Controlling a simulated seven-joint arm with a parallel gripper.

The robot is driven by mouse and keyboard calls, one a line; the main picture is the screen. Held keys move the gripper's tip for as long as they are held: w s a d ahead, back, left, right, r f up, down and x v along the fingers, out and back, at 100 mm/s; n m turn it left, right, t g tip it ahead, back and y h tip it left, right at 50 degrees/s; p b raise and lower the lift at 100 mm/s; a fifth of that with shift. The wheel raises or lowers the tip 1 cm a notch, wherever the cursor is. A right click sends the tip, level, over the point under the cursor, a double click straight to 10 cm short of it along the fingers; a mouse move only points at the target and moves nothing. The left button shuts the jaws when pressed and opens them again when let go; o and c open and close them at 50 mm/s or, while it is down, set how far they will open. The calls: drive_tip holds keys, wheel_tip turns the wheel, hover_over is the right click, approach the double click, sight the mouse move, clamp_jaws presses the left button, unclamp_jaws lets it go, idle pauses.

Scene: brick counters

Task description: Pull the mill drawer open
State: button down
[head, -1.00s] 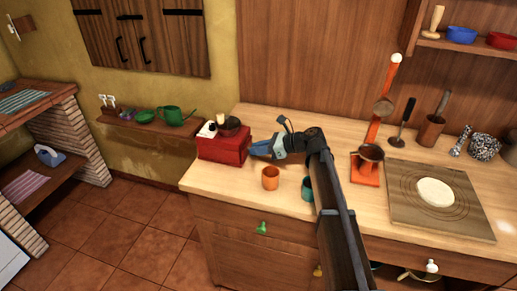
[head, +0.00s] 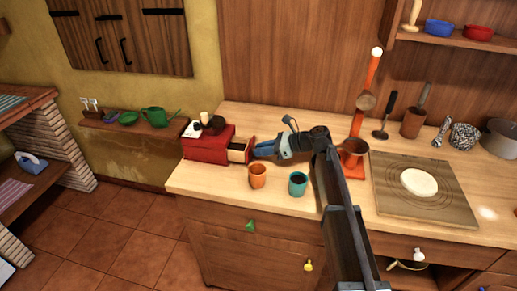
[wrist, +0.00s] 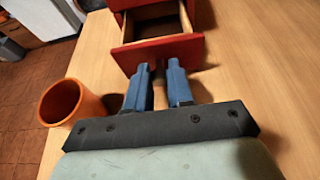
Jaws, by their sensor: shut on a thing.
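The red mill (head: 203,150) stands at the left end of the wooden counter, with a dark grinder top. Its drawer (head: 237,151) is pulled out to the right, showing pale wooden sides. In the wrist view the drawer's red front (wrist: 157,51) lies just ahead of my fingers, and the open drawer shows a dark inside. My gripper (head: 256,150) is at the drawer front, its blue fingers (wrist: 161,75) shut on the drawer's handle. The handle is mostly hidden between the fingers.
An orange cup (head: 257,176) stands close in front of my gripper; the wrist view shows it left of the fingers. A teal cup (head: 298,184) stands to its right. An orange stand (head: 353,165) and a board with dough (head: 425,200) are further right.

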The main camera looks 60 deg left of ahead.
drive_tip(key=c, duration=1)
unclamp_jaws()
drive_tip(key=v, duration=1.3)
drive_tip(key=shift+w+d+r, duration=0.2)
drive_tip(key=shift+w+d, duration=0.05)
